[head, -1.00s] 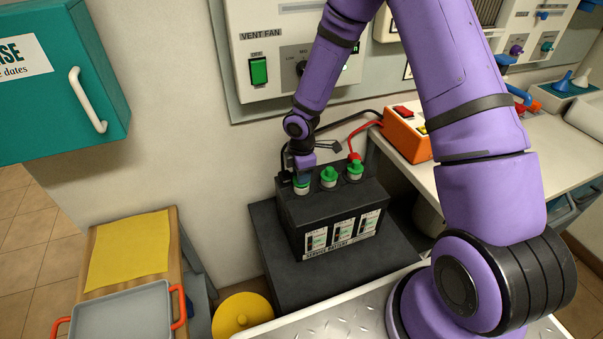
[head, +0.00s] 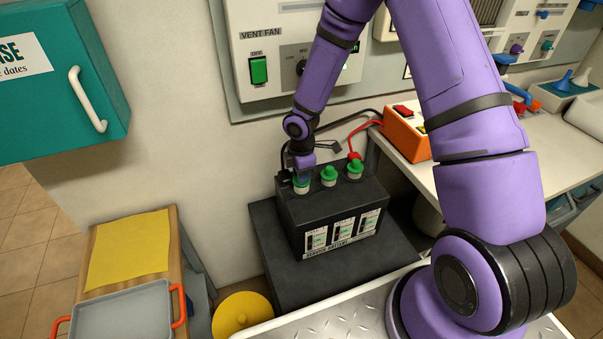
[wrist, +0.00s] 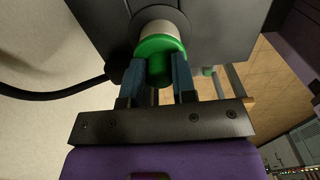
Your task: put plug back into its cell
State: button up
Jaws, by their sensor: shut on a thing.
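A black battery (head: 325,221) stands on a dark platform, with three green plugs in a row along its top. My gripper (head: 301,180) is at the left cell and shut on the left green plug (wrist: 160,52). In the wrist view, the blue-grey fingers (wrist: 158,80) press on both sides of this plug. The plug sits at a pale round cell neck (wrist: 160,28); I cannot tell how deep it is seated. The middle plug (head: 329,175) and the right plug (head: 355,168) stand on their own white necks, apart from my gripper.
A red clamp and cable meet the battery behind the right plug; a black cable (wrist: 50,92) runs by the left cell. An orange box (head: 405,137) stands on the right bench. A grey tray (head: 122,309) and yellow cloth (head: 128,250) lie at lower left.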

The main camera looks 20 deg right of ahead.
jog(key=o, duration=1)
jog(key=shift+r, duration=0.1)
jog(key=shift+r, duration=3.45)
grip_shut()
jog(key=shift+f, duration=2.8)
